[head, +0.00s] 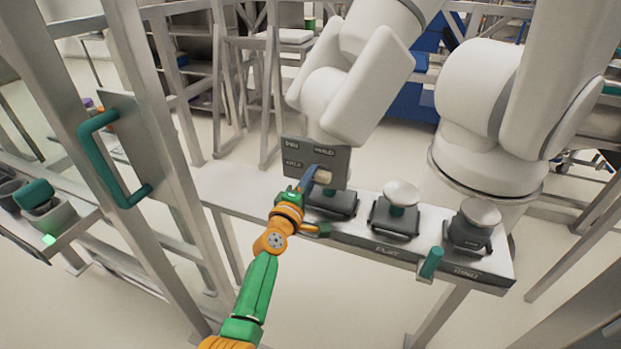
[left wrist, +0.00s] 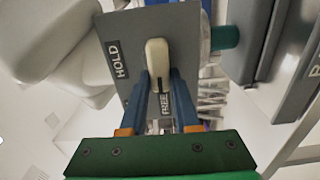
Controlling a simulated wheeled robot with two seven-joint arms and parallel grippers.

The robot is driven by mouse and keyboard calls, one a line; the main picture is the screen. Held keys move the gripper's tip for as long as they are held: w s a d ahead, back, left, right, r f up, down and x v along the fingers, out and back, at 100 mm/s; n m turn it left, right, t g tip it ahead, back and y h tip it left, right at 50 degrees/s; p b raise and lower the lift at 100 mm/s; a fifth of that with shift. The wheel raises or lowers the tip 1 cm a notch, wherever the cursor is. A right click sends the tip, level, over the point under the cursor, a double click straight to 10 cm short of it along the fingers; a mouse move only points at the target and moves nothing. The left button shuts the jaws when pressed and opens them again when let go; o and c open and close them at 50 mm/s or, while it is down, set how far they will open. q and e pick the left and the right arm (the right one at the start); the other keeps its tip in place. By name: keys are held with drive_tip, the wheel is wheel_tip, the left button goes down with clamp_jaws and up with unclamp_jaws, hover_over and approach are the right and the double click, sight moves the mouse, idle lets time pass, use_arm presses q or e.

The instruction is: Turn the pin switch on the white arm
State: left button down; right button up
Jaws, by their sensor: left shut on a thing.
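The white arm (head: 345,95) hangs down from the top middle of the head view. A dark grey panel (head: 300,150) sits at its lower end, and the panel (left wrist: 125,30) also shows in the left wrist view with the labels HOLD and FREE. The cream pin switch (head: 323,176) is a short lever on this panel. In the left wrist view the switch (left wrist: 157,58) has its lower end towards the FREE label. My left gripper (head: 312,182) is shut on the switch, with a blue finger on either side (left wrist: 162,100). My right gripper is out of view.
A white bench (head: 240,190) stands below the panel and carries several dark holders, some topped with white discs (head: 402,193). A teal handle (head: 432,262) sticks out at its front. A metal frame with a teal handle (head: 105,165) stands at left. Another white arm (head: 480,150) stands at right.

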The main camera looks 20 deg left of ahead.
use_arm(q)
drive_tip(key=shift+n, duration=0.3)
drive_tip(key=c, duration=0.6)
unclamp_jaws()
drive_tip(key=shift+c, duration=0.2)
drive_tip(key=s+p, duration=0.1)
drive_tip(key=s, duration=0.6)
drive_tip(key=shift+f, duration=0.15)
